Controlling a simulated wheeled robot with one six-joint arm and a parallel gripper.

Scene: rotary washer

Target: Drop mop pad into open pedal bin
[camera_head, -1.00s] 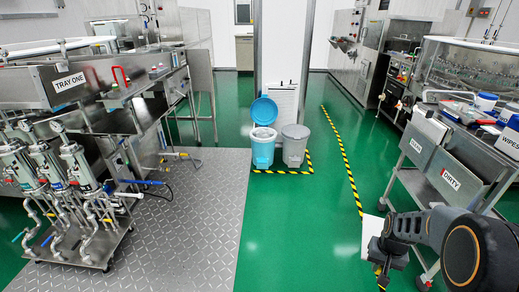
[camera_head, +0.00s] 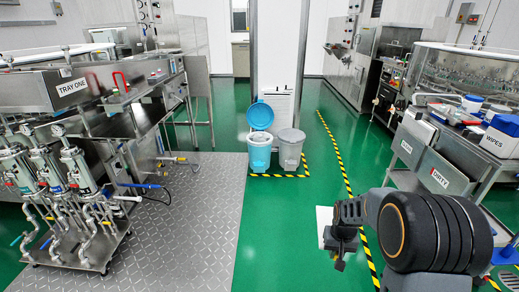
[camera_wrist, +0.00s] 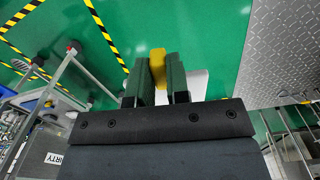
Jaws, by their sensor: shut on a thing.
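My gripper (camera_head: 339,246) hangs over the green floor at the lower right of the head view. In the wrist view my gripper (camera_wrist: 159,82) is shut on the mop pad. A white flat part of the mop pad (camera_head: 323,216) shows beside my gripper in the head view. In the wrist view a yellow part shows between the fingers, with white (camera_wrist: 197,84) behind the right finger; the rest is hidden. The blue pedal bin (camera_head: 259,157) stands ahead on the floor, with its lid (camera_head: 260,116) raised. My gripper is well apart from it, nearer me and to its right.
A grey bin (camera_head: 291,154) with its lid down touches or nearly touches the blue bin's right side. A white pillar (camera_head: 278,70) stands behind them. A metal cart labelled DIRTY (camera_head: 441,178) stands at right. Green floor (camera_head: 280,225) between me and the bins is clear.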

